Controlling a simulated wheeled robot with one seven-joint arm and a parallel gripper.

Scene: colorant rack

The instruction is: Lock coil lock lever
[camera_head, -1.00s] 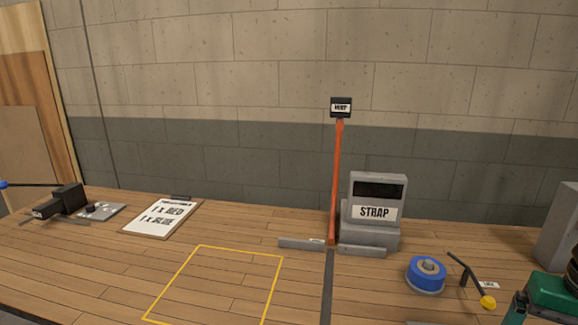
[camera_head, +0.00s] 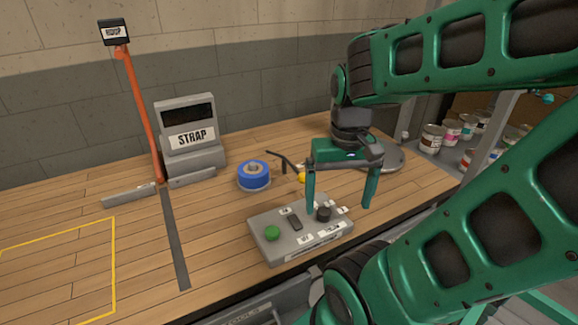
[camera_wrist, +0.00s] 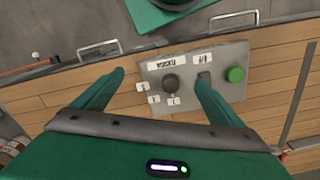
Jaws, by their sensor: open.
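A dark lever with a yellow knob (camera_head: 302,177) stands on the table just right of the blue coil (camera_head: 253,178). The knob end is close to my gripper's left finger and partly hidden. My gripper (camera_head: 340,203) points down, open and empty, to the right of the lever and above the grey control box. In the wrist view my gripper (camera_wrist: 159,77) has its fingers spread over the box's black dial and switch. I cannot tell whether the fingers touch the box. The lever is not clear in the wrist view.
The grey control box (camera_head: 330,240) has a green button (camera_head: 272,233), a switch and a dial, near the table's front edge. Left are the STRAP unit (camera_head: 190,140) and an orange post (camera_head: 140,115). Paint cans (camera_head: 432,138) stand on a shelf at right.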

